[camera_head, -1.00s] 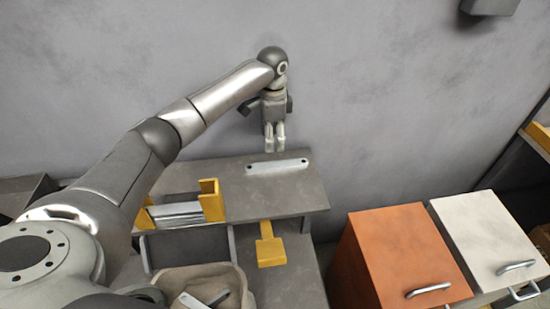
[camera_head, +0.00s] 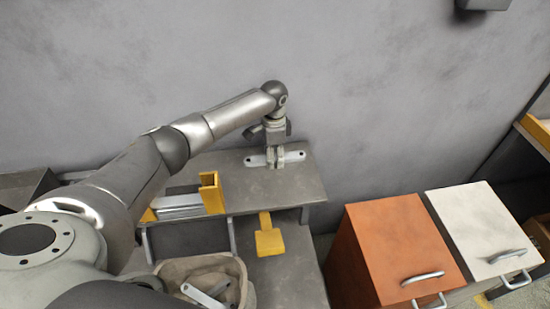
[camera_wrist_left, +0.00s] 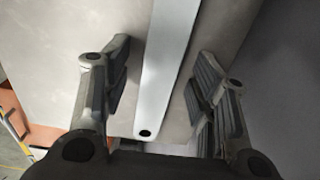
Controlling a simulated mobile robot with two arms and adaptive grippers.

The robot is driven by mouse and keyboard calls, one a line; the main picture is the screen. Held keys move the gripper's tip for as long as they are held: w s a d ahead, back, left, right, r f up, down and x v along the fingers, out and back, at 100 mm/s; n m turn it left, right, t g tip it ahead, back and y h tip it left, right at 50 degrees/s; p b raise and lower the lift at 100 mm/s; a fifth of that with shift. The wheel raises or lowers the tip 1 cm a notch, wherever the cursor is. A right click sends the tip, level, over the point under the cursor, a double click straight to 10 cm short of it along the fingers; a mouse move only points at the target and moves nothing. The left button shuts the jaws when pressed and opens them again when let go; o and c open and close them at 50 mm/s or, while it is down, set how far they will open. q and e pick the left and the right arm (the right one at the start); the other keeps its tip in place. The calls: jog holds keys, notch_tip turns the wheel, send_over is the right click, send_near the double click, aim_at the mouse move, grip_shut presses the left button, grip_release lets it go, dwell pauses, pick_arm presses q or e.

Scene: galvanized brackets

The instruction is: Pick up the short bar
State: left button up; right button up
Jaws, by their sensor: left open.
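The short bar (camera_head: 258,160) is a flat, light grey metal bar with a hole near each end. It lies on the grey shelf top (camera_head: 245,198) near the back wall. My left gripper (camera_head: 275,163) is down at the bar, over its middle. In the left wrist view the bar (camera_wrist_left: 168,65) runs between the two open fingers of my left gripper (camera_wrist_left: 160,88), with a gap on each side. I cannot tell how close the fingertips are to the shelf top. My right gripper is not in view.
A yellow holder (camera_head: 211,192) with grey metal bars stands left on the shelf. A yellow piece (camera_head: 269,240) sits below the shelf's front edge. A fabric-lined bin (camera_head: 182,266) holds metal parts. Orange (camera_head: 395,250) and white (camera_head: 475,225) cabinets stand right. The wall is close behind.

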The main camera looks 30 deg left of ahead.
pick_arm(q)
jog(key=shift+r, duration=0.1)
grip_shut()
